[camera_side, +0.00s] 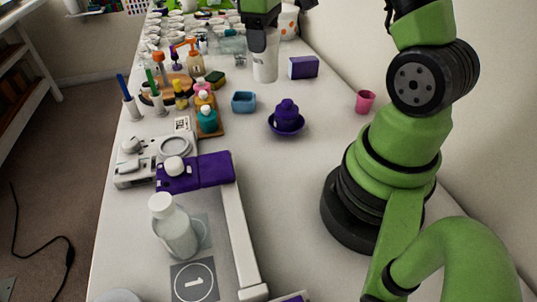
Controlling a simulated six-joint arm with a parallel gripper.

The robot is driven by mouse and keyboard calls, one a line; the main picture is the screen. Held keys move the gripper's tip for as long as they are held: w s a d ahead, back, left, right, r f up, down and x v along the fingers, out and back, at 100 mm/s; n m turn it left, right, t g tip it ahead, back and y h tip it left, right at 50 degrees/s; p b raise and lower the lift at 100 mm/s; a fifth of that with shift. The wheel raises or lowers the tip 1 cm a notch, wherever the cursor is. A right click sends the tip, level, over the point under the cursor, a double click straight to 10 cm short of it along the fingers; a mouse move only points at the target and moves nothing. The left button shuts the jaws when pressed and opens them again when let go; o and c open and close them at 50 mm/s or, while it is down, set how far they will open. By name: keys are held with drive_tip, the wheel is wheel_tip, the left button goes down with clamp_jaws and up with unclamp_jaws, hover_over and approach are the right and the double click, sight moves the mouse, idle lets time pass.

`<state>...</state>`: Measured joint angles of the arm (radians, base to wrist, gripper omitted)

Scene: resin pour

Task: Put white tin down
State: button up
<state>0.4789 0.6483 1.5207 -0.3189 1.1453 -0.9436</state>
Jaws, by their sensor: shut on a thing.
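The white tin (265,66) is upright at the upper middle of the side view, left of a purple box. My gripper (262,35) is above it, shut on its upper part. The fingers and the tin's rim overlap, so the exact grip is partly hidden. I cannot tell whether the tin's base touches the table or hangs just above it.
A purple box (303,67) stands close right of the tin, and a blue dish (243,102) is in front. Purple stacked pieces (286,118) and a pink cup (365,101) are nearer. Bottles (207,117) and many small cups crowd the left and back.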

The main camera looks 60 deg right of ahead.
drive_tip(key=s+a+n, duration=0.5)
drive_tip(key=a+n, duration=0.1)
drive_tip(key=a, duration=0.3)
drive_tip(key=s+a+n, duration=0.5)
drive_tip(key=a+n, duration=0.1)
drive_tip(key=a, duration=0.2)
wheel_tip(320, 180, down, 10)
drive_tip(key=shift+s+a+f, duration=0.2)
drive_tip(key=shift+s+f, duration=0.05)
drive_tip(key=shift+f, duration=0.1)
drive_tip(key=o, duration=1.5)
